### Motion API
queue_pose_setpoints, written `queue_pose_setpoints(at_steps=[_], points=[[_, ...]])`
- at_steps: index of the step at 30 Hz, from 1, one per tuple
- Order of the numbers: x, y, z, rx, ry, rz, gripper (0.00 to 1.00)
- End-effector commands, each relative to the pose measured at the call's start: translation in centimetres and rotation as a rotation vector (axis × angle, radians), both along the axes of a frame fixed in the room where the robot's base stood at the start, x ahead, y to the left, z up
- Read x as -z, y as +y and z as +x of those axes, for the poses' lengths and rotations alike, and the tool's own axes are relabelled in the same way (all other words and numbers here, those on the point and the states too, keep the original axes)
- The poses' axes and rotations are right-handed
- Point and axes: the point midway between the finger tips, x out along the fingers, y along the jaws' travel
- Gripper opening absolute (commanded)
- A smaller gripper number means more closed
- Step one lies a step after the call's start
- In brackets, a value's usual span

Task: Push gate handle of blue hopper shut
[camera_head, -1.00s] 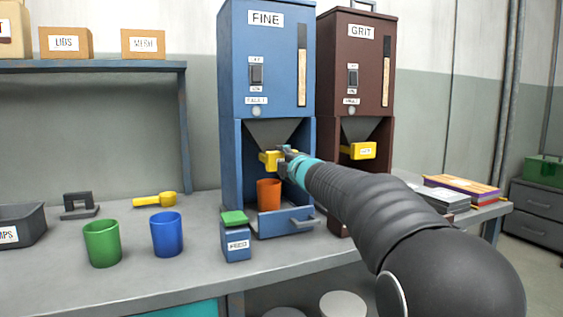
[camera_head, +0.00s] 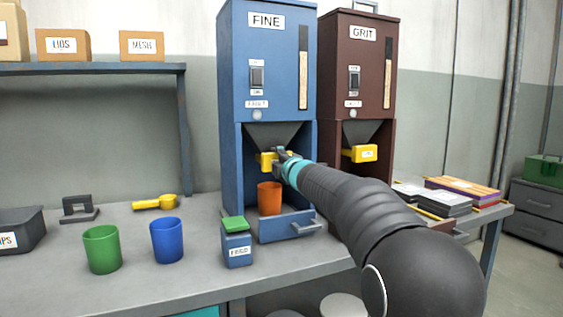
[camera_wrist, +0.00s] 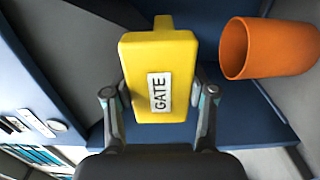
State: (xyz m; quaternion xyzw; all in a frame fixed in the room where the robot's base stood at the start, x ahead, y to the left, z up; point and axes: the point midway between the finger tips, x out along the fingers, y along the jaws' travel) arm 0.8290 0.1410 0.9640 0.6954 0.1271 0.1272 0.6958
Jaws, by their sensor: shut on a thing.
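The blue hopper (camera_head: 266,60), labelled FINE, stands on the bench. Its yellow gate handle (camera_head: 265,161) sits below the grey funnel (camera_head: 275,134). In the wrist view the handle (camera_wrist: 158,62) fills the space between my fingers, with its GATE label facing the camera. My gripper (camera_head: 281,158) is shut on the handle, one finger on each side; in the wrist view the gripper (camera_wrist: 158,105) shows both fingers at its edges. An orange cup (camera_head: 269,198) stands upright in the bay below, and it also shows in the wrist view (camera_wrist: 265,48). My arm hides part of the handle in the head view.
The brown GRIT hopper (camera_head: 357,60) with its own yellow handle (camera_head: 360,153) stands right beside it. A blue box with a green lid (camera_head: 236,246), a blue cup (camera_head: 167,241) and a green cup (camera_head: 102,250) stand on the bench front left.

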Motion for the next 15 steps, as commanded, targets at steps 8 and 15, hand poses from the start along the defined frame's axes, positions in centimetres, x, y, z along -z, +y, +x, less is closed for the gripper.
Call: queue_pose_setpoints(at_steps=[8,15], points=[[-0.19,-0.04,0.00,0.000,-0.003,0.001,0.82],[-0.15,-0.28,-0.12,0.002,-0.002,0.001,0.82]])
